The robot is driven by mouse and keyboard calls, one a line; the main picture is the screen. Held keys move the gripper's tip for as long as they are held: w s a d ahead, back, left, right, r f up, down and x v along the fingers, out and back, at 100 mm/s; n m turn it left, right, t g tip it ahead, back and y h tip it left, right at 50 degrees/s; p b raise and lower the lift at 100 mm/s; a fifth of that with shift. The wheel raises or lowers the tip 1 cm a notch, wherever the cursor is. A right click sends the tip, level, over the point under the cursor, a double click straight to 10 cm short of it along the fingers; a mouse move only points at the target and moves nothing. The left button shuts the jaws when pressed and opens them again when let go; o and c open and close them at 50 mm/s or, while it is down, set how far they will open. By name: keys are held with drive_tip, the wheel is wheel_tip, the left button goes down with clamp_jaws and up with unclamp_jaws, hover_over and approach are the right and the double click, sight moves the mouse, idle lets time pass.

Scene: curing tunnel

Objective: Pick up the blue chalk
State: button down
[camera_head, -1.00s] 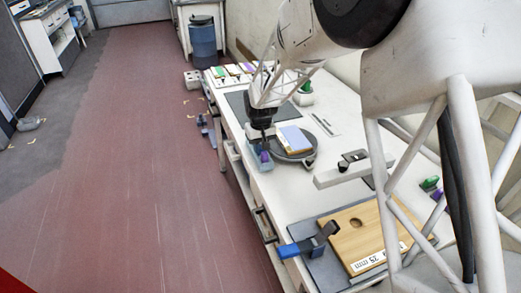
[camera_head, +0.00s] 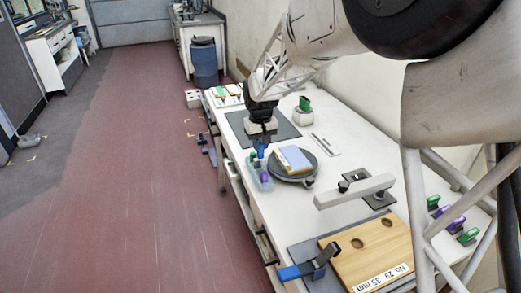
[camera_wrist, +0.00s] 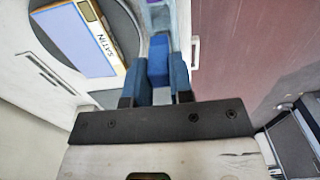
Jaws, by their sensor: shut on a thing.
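A blue chalk (camera_wrist: 158,60) sits between the two fingers of my gripper (camera_wrist: 159,80) in the wrist view. The gripper is shut on it. In the head view my gripper (camera_head: 261,140) is at the far left edge of the white table, with blue showing between or on its fingers. A small pale blue tray (camera_head: 262,186) lies just below it. A green piece (camera_head: 252,156) and a purple piece (camera_head: 265,177) show in the tray. Whether the chalk is clear of the tray is hard to tell.
A round dark turntable (camera_head: 311,170) with a blue and yellow block (camera_head: 294,158) stands right beside the tray. A pale bar fixture (camera_head: 350,190), a wooden board (camera_head: 375,258) and a blue-handled clamp (camera_head: 308,265) lie nearer. The table's left edge is close.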

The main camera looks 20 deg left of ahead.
drive_tip(key=shift+d, duration=0.1)
idle(0.6)
drive_tip(key=w+d+r, duration=0.3)
drive_tip(key=w+d, duration=0.1)
drive_tip(key=d, duration=0.5)
drive_tip(key=shift+d, duration=0.15)
drive_tip(key=shift+f, duration=0.1)
